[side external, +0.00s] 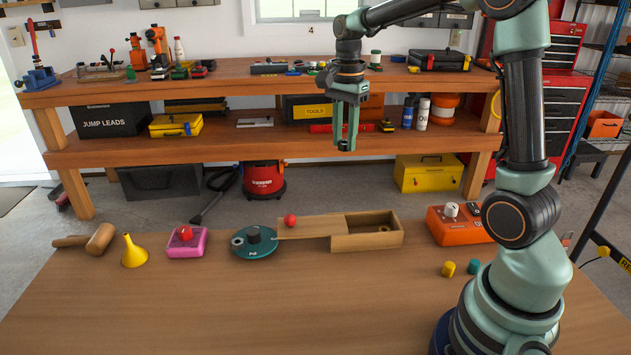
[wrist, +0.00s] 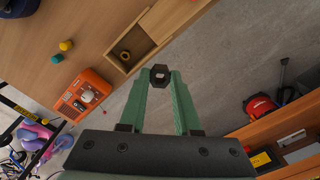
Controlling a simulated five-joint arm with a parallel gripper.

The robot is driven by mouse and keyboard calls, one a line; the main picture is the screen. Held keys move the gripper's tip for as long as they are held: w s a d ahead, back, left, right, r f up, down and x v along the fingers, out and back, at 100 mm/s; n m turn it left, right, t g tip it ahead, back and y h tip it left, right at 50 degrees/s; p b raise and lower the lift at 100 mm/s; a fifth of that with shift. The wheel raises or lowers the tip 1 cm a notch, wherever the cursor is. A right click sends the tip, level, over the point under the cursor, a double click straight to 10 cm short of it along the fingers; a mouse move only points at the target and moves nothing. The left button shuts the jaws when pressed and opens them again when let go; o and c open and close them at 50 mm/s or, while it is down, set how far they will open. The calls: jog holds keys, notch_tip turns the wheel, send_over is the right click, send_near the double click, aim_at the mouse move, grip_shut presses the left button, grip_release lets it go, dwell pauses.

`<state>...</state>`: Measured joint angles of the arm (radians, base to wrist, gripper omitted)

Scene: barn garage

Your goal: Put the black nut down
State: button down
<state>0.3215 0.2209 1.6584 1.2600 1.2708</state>
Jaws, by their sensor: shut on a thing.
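The black nut (wrist: 160,75) is a dark hexagonal ring held between the two green fingertips in the wrist view. My gripper (wrist: 160,82) is shut on it. In the side view my gripper (side external: 346,140) hangs high, pointing down, with the small dark nut (side external: 345,146) at its tips. It appears well above table height, and the wrist view shows grey floor behind the nut. The wooden table (side external: 300,310) is bare across its front.
On the table stand a wooden box (side external: 368,242) with a partly slid lid and a ring inside, an orange device (side external: 450,232), a teal round base (side external: 254,248), a pink box (side external: 184,245), a yellow funnel (side external: 134,252), a mallet (side external: 98,240), and yellow (side external: 448,269) and teal (side external: 474,266) cylinders.

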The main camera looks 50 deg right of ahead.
jog(key=s+d+f+m, duration=0.2)
jog(key=s+m, duration=0.1)
jog(key=s, duration=0.4)
notch_tip(320, 180, down, 20)
jog(key=shift+w+r, duration=0.1)
jog(key=shift+r, duration=0.05)
jog(key=c, duration=0.9)
grip_release()
